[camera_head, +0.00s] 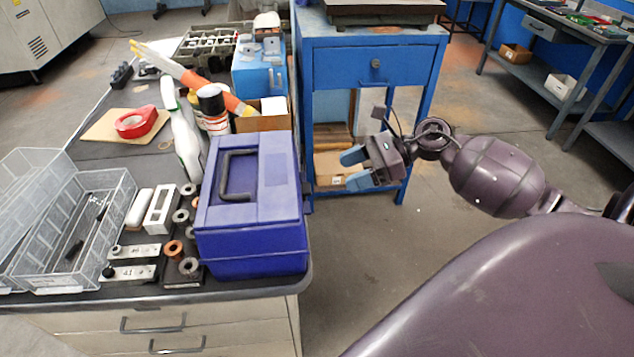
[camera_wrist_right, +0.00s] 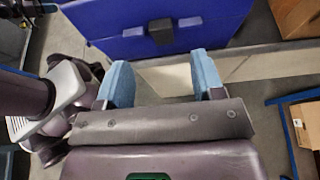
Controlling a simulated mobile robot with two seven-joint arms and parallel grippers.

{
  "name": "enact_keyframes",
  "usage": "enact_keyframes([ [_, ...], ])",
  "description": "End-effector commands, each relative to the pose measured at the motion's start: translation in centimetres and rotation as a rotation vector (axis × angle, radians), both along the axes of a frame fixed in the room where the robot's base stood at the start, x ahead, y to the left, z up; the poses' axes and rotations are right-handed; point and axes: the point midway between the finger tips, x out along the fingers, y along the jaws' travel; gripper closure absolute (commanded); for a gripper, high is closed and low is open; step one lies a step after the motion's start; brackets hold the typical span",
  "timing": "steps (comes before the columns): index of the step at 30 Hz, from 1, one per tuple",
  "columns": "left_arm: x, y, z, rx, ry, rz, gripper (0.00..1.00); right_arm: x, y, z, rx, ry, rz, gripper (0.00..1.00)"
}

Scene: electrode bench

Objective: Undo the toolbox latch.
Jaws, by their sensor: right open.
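The blue toolbox (camera_head: 252,225) stands closed at the front right corner of the bench, its dark handle (camera_head: 237,176) folded on the lid. Its side with the latch faces right and is hidden in the head view. In the right wrist view, the toolbox (camera_wrist_right: 215,25) fills the top, and the dark latch (camera_wrist_right: 160,32) sticks out from its side, with the toolbox upright. My right gripper (camera_head: 352,169) is open and empty, to the right of the toolbox and clear of it. In the wrist view its blue fingers (camera_wrist_right: 163,78) point toward the latch, with a gap between. My left gripper is not in view.
A clear divided tray (camera_head: 70,255), metal parts and rings lie left of the toolbox. Bottles and a cardboard box (camera_head: 262,122) stand behind it. A blue table (camera_head: 375,60) with a drawer stands behind my right gripper. The floor right of the bench is open.

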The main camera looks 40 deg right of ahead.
Motion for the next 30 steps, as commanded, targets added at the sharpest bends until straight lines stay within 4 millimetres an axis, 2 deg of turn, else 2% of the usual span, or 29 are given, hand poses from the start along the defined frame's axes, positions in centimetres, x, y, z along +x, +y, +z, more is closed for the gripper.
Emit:
enact_keyframes([
  [6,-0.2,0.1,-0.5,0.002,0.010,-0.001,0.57,1.9,3.2,-1.5,0.005,0.000,0.001,0.38],
  [12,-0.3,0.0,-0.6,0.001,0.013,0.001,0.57,3.2,5.2,-2.5,0.005,0.000,-0.001,0.38],
  [18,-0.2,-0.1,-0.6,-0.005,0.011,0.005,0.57,3.7,6.1,-3.0,0.005,0.001,-0.002,0.38],
  [27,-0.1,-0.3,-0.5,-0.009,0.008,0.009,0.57,3.8,6.2,-3.0,0.004,0.002,-0.002,0.38],
  [30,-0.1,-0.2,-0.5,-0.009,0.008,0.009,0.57,3.8,6.2,-3.0,0.004,0.002,-0.002,0.54],
])
